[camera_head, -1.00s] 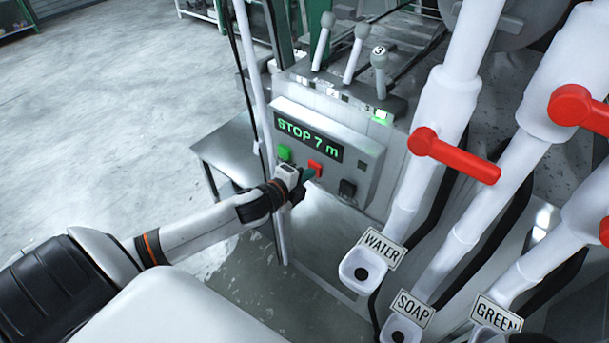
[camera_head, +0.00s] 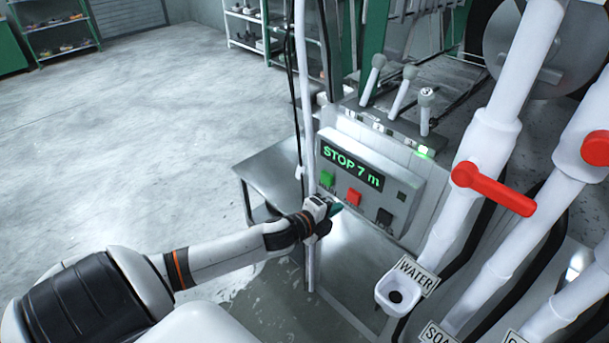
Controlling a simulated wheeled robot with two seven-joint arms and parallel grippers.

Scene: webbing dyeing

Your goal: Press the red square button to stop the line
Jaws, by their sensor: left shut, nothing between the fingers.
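The red square button (camera_head: 354,197) is on the sloped grey control panel (camera_head: 408,176), between a green button (camera_head: 328,178) and a black button (camera_head: 384,216). The panel's display (camera_head: 351,163) reads "STOP 7 m" in green letters. My left gripper (camera_head: 336,209) is shut and empty. Its tip is just below and left of the red button in the picture, apart from it, and the button shows uncovered. My right gripper is not in view.
Three levers (camera_head: 402,89) stand behind the panel. White pipes with red handles (camera_head: 494,189) and a "WATER" funnel (camera_head: 397,293) are at the right. A metal side table (camera_head: 278,172) stands left of the panel. Open floor lies at the left.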

